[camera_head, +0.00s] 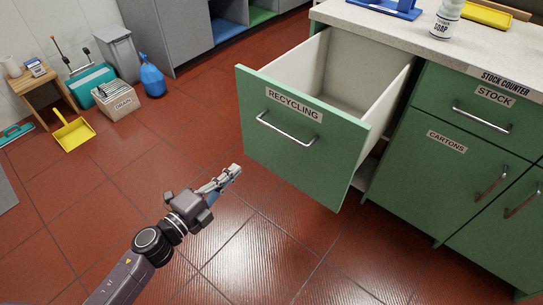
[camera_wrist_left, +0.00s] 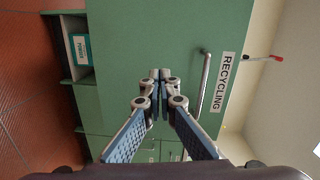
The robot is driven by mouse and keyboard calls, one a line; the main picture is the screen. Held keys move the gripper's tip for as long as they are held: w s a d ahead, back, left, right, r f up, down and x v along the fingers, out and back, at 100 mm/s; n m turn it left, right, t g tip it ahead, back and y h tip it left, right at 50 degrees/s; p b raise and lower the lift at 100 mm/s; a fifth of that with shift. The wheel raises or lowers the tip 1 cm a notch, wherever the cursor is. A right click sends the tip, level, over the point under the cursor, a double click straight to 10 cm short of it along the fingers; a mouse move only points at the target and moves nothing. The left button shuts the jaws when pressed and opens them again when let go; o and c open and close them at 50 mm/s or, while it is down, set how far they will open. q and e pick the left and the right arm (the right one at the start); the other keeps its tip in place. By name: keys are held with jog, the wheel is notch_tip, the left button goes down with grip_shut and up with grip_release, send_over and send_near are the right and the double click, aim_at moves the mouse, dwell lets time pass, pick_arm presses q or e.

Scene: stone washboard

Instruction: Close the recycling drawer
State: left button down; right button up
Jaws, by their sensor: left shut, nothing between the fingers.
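The recycling drawer (camera_head: 300,140) is a deep green-fronted drawer, pulled well out of the counter. Its inside is pale and looks empty in the head view. A RECYCLING label and a metal bar handle (camera_head: 286,129) are on its front. My left gripper (camera_head: 236,170) is shut and empty, in front of the drawer front and left of its lower part. In the left wrist view the shut fingers (camera_wrist_left: 160,75) point at the green front (camera_wrist_left: 140,40), with the handle (camera_wrist_left: 205,85) to their right. I cannot tell whether they touch the front. My right gripper is not in view.
The counter top (camera_head: 400,25) holds a soap bottle (camera_head: 446,18) and a blue item. A stock drawer (camera_head: 480,108) and cartons cupboard (camera_head: 440,165) are right of the open drawer. A red marker (camera_wrist_left: 262,58) shows beyond the drawer front. Red tiled floor (camera_head: 130,190) is clear around my arm.

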pick_arm(q)
notch_tip(320, 180, up, 2)
jog(key=d+m+h, duration=0.1)
jog(key=d+m, duration=0.1)
send_near(271, 139)
jog(key=w+d+r, duration=0.4)
jog(key=d, duration=0.2)
jog(key=shift+f, duration=0.25)
jog(key=shift+w+d, duration=0.1)
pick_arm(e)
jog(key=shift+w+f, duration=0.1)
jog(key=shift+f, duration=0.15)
pick_arm(q)
jog(key=shift+w, duration=0.1)
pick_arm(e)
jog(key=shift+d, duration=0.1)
